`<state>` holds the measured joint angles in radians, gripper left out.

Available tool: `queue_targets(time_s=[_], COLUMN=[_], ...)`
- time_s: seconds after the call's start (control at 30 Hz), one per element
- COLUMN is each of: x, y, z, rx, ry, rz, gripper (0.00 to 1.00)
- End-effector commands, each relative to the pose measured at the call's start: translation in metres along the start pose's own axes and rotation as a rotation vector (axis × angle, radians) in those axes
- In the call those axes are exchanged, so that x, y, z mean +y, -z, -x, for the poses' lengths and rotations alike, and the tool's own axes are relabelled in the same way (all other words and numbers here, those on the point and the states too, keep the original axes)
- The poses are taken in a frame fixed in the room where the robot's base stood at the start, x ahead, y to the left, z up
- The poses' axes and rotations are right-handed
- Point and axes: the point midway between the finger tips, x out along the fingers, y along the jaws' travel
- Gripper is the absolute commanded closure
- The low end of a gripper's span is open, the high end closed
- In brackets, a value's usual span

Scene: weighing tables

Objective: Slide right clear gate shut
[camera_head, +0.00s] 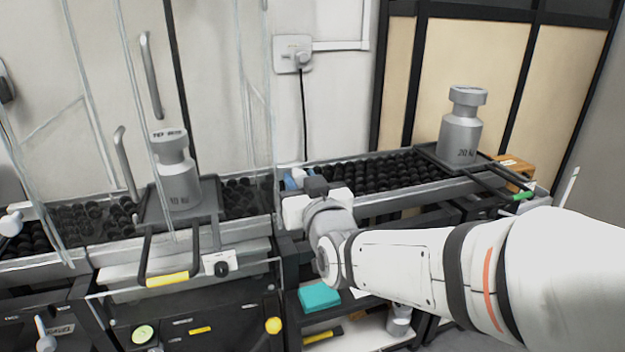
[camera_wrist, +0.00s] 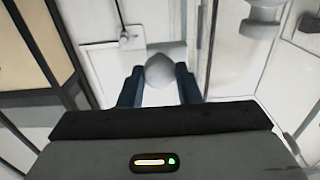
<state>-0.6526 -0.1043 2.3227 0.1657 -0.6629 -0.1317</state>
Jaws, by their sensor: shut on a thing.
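My gripper (camera_head: 297,180) is at the right edge of the clear enclosure, low beside the roller track. In the wrist view my gripper (camera_wrist: 160,82) has its two dark blue fingers on either side of a rounded pale grey knob (camera_wrist: 161,68) and is shut on it. The clear gate (camera_head: 222,95) is a tall see-through panel just left of my gripper; its edge also shows in the wrist view (camera_wrist: 208,50). My wrist hides the knob in the head view, and its join to the gate cannot be made out.
A grey weight (camera_head: 176,180) stands on a dark tray behind the clear panels, with metal handles (camera_head: 150,75) nearby. A teal box (camera_head: 319,296) lies on the shelf below my wrist.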

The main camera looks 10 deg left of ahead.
Motion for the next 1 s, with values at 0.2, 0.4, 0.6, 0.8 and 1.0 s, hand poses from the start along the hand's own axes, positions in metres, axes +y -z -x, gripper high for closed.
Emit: queue_targets(time_s=[0.2,0.4,0.6,0.8,1.0], x=[0.0,0.0,0.0,0.0,0.0], y=[-0.008,-0.006,-0.004,-0.002,-0.002], z=[0.001,0.001,0.001,0.013,0.048], rx=[-0.019,-0.014,-0.011,-0.01,-0.011], ry=[0.001,0.0,0.0,0.001,0.001], rz=[0.001,0.0,0.0,0.0,0.0], gripper=[0.67,0.51,0.49,0.49,0.49])
